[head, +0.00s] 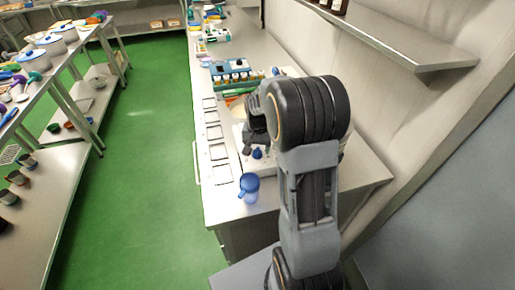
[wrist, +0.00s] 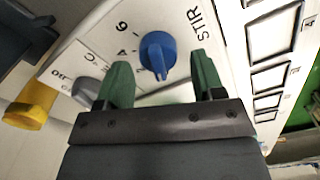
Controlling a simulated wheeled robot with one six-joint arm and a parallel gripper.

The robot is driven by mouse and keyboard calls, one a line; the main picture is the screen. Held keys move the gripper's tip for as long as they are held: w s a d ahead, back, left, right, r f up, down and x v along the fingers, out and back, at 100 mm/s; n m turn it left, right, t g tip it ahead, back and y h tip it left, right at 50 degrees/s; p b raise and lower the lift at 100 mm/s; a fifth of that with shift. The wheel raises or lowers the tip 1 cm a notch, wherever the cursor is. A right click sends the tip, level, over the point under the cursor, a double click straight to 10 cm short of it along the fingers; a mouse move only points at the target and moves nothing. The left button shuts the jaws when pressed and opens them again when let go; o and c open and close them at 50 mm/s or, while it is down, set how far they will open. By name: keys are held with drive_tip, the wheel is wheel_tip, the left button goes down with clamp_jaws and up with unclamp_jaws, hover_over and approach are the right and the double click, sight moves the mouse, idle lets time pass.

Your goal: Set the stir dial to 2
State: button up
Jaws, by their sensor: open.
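The stir dial is a round blue knob (wrist: 157,54) on a white panel (wrist: 92,45) lettered STIR. A pale line on the knob's lower side points down, toward my gripper. My gripper (wrist: 163,76) is open, its two green fingers spread below and either side of the knob, with nothing between them. In the head view the blue knob (head: 257,154) shows just beside my arm, which hides much of the device.
A grey knob (wrist: 88,91) marked in °C sits left of the stir dial, and a yellow part (wrist: 31,105) lies farther left. In the head view a blue jug (head: 249,188) stands near the counter's front end. Framed squares (head: 215,132) line the counter's left side.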

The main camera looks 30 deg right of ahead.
drive_tip(key=shift+f, duration=0.55)
drive_tip(key=shift+c, duration=0.2)
drive_tip(key=c, duration=0.8)
drive_tip(key=shift+m, duration=0.3)
drive_tip(key=m+b, duration=0.1)
drive_tip(key=m, duration=0.2)
drive_tip(key=shift+s+d+m, duration=0.1)
drive_tip(key=shift+m, duration=0.2)
drive_tip(key=shift+s+m+b, duration=0.1)
drive_tip(key=shift+m+b, duration=0.4)
drive_tip(key=shift+m, duration=1.7)
